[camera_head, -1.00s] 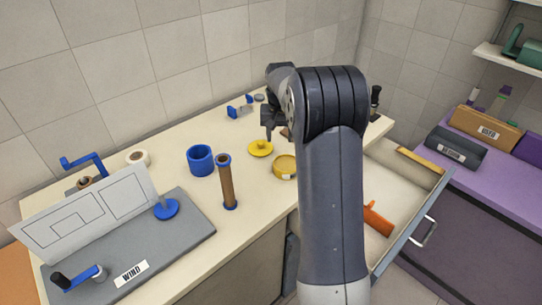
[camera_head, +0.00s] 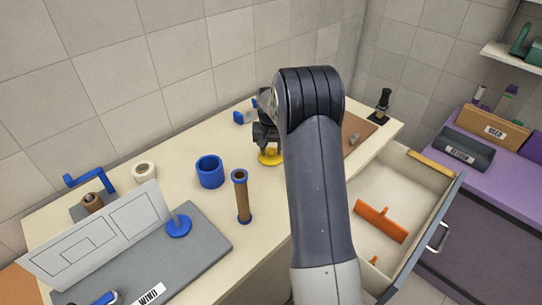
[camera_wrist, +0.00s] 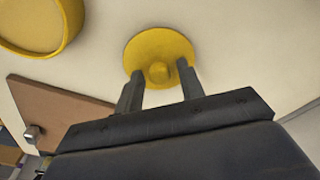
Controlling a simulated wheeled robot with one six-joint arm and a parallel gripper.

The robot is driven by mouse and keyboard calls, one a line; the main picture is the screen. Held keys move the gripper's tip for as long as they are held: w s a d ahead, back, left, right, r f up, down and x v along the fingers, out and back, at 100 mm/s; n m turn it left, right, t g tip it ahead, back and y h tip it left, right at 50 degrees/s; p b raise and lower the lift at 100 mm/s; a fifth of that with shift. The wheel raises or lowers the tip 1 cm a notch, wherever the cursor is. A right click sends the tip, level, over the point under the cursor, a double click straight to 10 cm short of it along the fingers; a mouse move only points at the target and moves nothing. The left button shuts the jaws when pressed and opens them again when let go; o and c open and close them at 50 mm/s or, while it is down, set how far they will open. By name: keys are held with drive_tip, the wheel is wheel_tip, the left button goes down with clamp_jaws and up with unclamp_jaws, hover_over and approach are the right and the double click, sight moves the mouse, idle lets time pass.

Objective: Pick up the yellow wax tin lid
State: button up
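The yellow wax tin lid (camera_wrist: 160,48) is a round disc with a small knob, lying on the cream worktop. In the head view the lid (camera_head: 269,160) is partly covered by my gripper (camera_head: 267,139). In the wrist view my gripper (camera_wrist: 160,69) is open, with one finger on each side of the knob and visible gaps between. The fingertips overlap the lid's near part; I cannot tell whether they touch it. The yellow tin (camera_wrist: 42,22) shows at the upper left of the wrist view, apart from the lid. My arm hides it in the head view.
A blue cup (camera_head: 209,172) and a brown tube with blue ends (camera_head: 242,197) stand left of the lid. A brown board (camera_wrist: 62,112) lies on the worktop. An open drawer (camera_head: 392,185) at right holds an orange tool (camera_head: 381,223).

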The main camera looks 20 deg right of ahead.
clamp_jaws()
